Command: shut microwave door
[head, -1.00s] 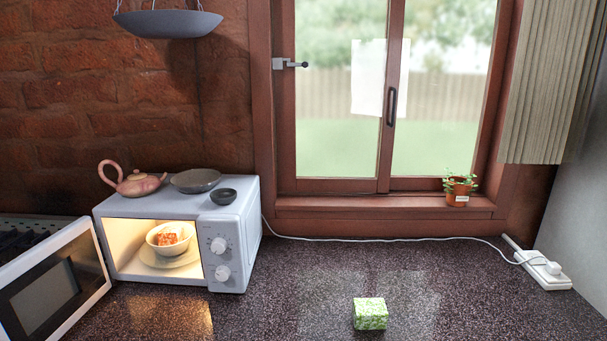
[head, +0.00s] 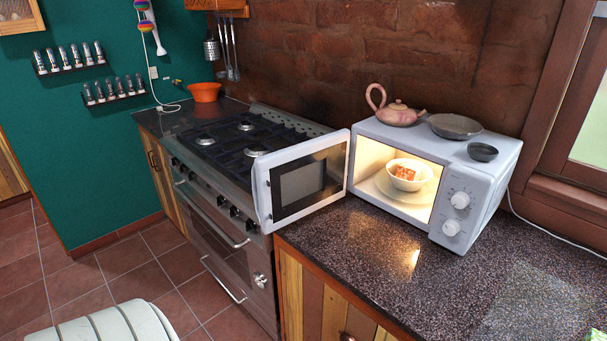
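The white microwave (head: 478,183) stands on the dark speckled counter at the right of the head view. Its door (head: 300,180) is wide open, hinged on the left side of the opening and swung out to the left, over the counter's end by the stove. The lit inside shows a white bowl (head: 405,184) with food in it, on a turntable plate. Two round knobs are on the microwave's front right. Neither of my grippers shows in the head view.
A pink teapot (head: 396,112), a grey plate (head: 455,126) and a small dark bowl (head: 482,152) stand on the microwave. A gas stove (head: 225,150) is left of the counter. The counter (head: 400,290) before the microwave is clear. Tiled floor (head: 150,270) lies at lower left.

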